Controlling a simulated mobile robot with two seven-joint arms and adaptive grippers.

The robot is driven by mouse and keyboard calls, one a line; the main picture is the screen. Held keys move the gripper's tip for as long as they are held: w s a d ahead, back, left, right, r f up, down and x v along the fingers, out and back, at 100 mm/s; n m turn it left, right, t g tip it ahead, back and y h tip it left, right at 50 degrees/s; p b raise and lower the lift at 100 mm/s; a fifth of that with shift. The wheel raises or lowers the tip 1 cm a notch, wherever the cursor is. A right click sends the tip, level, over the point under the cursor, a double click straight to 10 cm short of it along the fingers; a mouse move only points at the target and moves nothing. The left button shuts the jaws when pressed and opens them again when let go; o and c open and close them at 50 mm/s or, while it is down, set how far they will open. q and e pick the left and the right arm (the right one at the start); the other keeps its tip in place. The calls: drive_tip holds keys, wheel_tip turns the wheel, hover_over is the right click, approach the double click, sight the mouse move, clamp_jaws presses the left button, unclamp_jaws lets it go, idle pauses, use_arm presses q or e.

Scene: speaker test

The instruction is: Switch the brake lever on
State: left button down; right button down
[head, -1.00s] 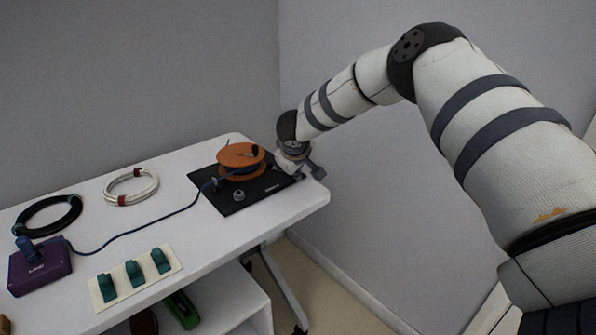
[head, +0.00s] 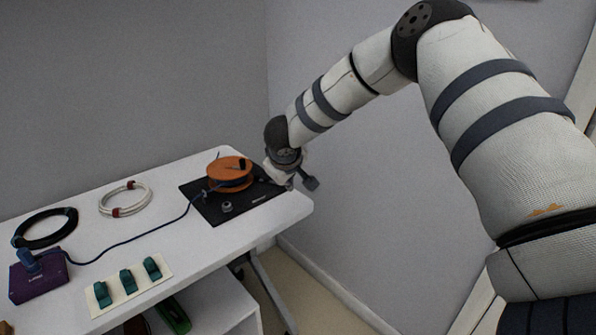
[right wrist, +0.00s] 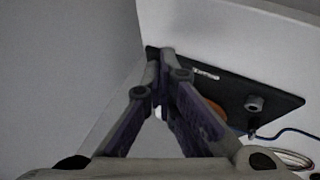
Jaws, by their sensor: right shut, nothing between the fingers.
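A cable reel (head: 226,168) with orange flanges and blue cable stands on a black base board (head: 212,207) at the table's far right end. A small grey knob (head: 227,207) sits on the board's front part and also shows in the right wrist view (right wrist: 254,104). I cannot make out a brake lever for certain; my right gripper hides part of the reel in the wrist view. My right gripper (head: 288,184) is at the board's right end, beside the reel. Its fingertips (right wrist: 167,58) are together and hold nothing. My left gripper is not in view.
A blue cable (head: 150,235) runs from the reel to a purple box (head: 38,278). A black coil (head: 45,228), a white coil (head: 126,198) and a pale strip with three teal clips (head: 127,281) lie on the white table (head: 185,245). Walls stand behind and right.

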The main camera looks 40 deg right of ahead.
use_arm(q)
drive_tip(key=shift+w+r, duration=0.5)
use_arm(e)
drive_tip(key=s+r, duration=0.2)
drive_tip(key=shift+r, duration=0.3)
drive_tip(key=s+a+f+n+g, duration=0.1)
drive_tip(key=s+a+f, duration=0.4)
drive_tip(key=s+f, duration=0.35)
drive_tip(key=s+a+f+g, duration=0.1)
drive_tip(key=s+a+f, duration=0.5)
drive_tip(key=f, duration=0.4)
drive_tip(key=s+a+f+g+y, duration=0.1)
drive_tip(key=s+a+g, duration=0.1)
drive_tip(key=s, duration=0.8)
drive_tip(key=s+a+f+m+g+y, duration=0.1)
drive_tip(key=s+a+f+y, duration=0.1)
drive_tip(key=s, duration=0.8)
drive_tip(key=s+a+f+m+g+y, duration=0.1)
drive_tip(key=s+a, duration=0.3)
drive_tip(key=s, duration=0.6)
drive_tip(key=shift+s+a+f+g+y, duration=0.2)
drive_tip(key=shift+f+g+y, duration=0.3)
drive_tip(key=shift+f+g, duration=0.3)
